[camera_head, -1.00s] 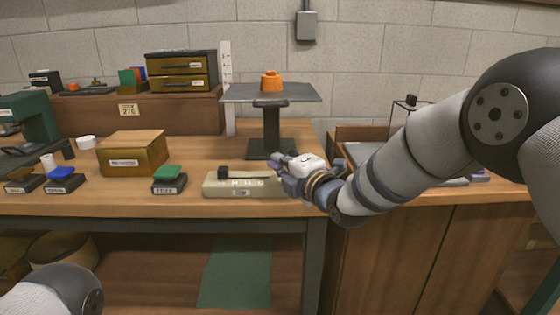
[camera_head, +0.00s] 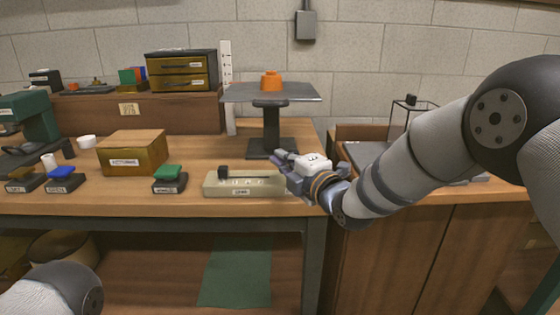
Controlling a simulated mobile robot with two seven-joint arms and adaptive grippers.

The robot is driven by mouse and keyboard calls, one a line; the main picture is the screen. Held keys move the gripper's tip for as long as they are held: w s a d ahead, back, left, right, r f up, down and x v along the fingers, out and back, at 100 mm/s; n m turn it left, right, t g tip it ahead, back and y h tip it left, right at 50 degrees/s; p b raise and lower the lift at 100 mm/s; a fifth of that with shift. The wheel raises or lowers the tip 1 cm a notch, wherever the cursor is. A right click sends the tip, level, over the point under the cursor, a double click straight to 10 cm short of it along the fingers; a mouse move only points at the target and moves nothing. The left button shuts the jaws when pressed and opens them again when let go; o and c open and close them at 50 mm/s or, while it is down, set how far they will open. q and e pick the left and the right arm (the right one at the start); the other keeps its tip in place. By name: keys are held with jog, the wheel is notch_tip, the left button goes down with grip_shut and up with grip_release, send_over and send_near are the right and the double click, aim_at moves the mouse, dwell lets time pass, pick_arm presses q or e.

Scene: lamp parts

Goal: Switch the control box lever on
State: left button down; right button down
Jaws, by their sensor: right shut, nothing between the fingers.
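The control box (camera_head: 243,190) is a long, low cream box with a label on its front, lying near the front edge of the workbench. A dark knob (camera_head: 223,172) stands at its left end, with a thin dark bar running right from it along the top. My right gripper (camera_head: 279,159) is shut and empty, just above and behind the right end of the box. The gripper hides that end, and I cannot tell whether it touches the bar. My left gripper is out of view; only part of my left arm shows at the lower left.
A stand (camera_head: 270,130) with a flat top carrying an orange part (camera_head: 270,80) rises behind the box. A green-topped block (camera_head: 168,180) sits left of the box, and a yellow-brown box (camera_head: 133,153) is farther left. The bench between the green-topped block and the stand is mostly clear.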

jog(key=shift+d+r, duration=0.1)
jog(key=shift+d, duration=0.05)
jog(key=shift+d+r+m+t+y, duration=0.15)
jog(key=shift+d+r+m+t, duration=0.15)
jog(key=shift+m, duration=0.25)
jog(key=shift+d+r+m+t+y, duration=0.1)
jog(key=shift+d+m+t+y, duration=0.1)
jog(key=shift+d+m, duration=0.25)
jog(key=d+m, duration=0.1)
jog(key=m+t, duration=0.1)
jog(key=shift+d+r+m, duration=0.35)
jog(key=shift+m, duration=0.05)
jog(key=d+m+t, duration=0.1)
jog(key=m, duration=0.1)
jog(key=d+m+t, duration=0.1)
jog(key=shift+d+r+m, duration=0.1)
jog(key=shift+d+m, duration=0.05)
jog(key=shift+m, duration=0.25)
jog(key=shift+d+m+t+h, duration=0.45)
jog(key=shift+d+m+h, duration=0.05)
jog(key=shift+m, duration=0.4)
jog(key=shift+d+m+t+h, duration=0.45)
jog(key=shift+m, duration=0.45)
